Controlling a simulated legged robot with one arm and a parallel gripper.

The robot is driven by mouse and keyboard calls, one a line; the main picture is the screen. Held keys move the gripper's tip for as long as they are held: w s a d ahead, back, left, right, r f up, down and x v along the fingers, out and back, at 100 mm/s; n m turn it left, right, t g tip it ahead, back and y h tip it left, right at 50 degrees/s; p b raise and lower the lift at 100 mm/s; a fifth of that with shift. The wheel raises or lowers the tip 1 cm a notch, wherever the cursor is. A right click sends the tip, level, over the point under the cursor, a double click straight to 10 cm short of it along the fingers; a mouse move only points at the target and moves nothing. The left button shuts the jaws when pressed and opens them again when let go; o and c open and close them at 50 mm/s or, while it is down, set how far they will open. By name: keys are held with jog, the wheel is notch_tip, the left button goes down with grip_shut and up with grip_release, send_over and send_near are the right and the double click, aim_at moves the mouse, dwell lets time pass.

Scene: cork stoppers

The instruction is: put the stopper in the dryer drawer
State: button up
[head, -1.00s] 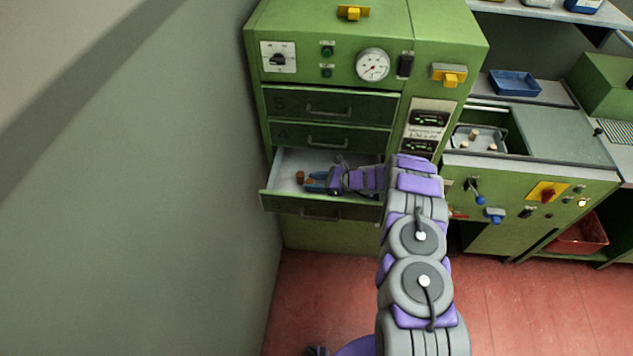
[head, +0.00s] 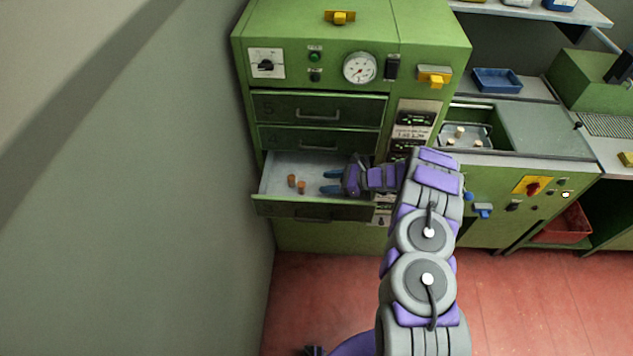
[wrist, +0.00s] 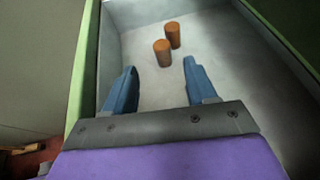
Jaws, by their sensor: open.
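The dryer drawer (head: 268,182) is pulled out below the drawer marked 4 on the green cabinet. Two orange-brown cork stoppers stand upright inside it, one (head: 291,180) to the left and one (head: 301,187) a little to the right. In the wrist view they are the farther stopper (wrist: 172,35) and the nearer stopper (wrist: 162,53), close together on the pale drawer floor. My gripper (head: 331,182) is inside the drawer, to the right of both stoppers. In the wrist view my gripper (wrist: 160,80) has its blue fingers spread and empty, with the stoppers beyond the tips.
The closed drawers (head: 318,108) sit just above the open one. A metal tray (head: 465,136) with several pale stoppers is in the green bench to the right. A grey-green wall is close on the left. A red bin (head: 566,224) stands low at right.

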jog(key=shift+v, duration=1.3)
jog(key=s+a+r+n+g+h, duration=0.1)
jog(key=s+a+r+n+g, duration=0.1)
jog(key=s+r+n, duration=0.35)
jog(key=s+a+r+n+g+h, duration=0.1)
jog(key=s+a+r+n+g, duration=0.1)
jog(key=s+r, duration=0.65)
jog(key=s+a+r+n+g+h, duration=0.15)
jog(key=s+r+n, duration=0.25)
jog(key=r, duration=0.7)
jog(key=s+d+r+n+h, duration=0.2)
jog(key=s+d, duration=0.3)
jog(key=s, duration=0.5)
jog(key=s+d+r+n+h, duration=0.2)
jog(key=s+d+n+h, duration=0.1)
jog(key=s, duration=0.7)
jog(key=s+d+r+n+t+h, duration=0.1)
jog(key=s+d+r+n+h, duration=0.2)
jog(key=s+d, duration=0.4)
jog(key=s+h, duration=0.1)
jog(key=s, duration=0.2)
jog(key=shift+h, duration=0.35)
jog(key=shift+n, duration=0.25)
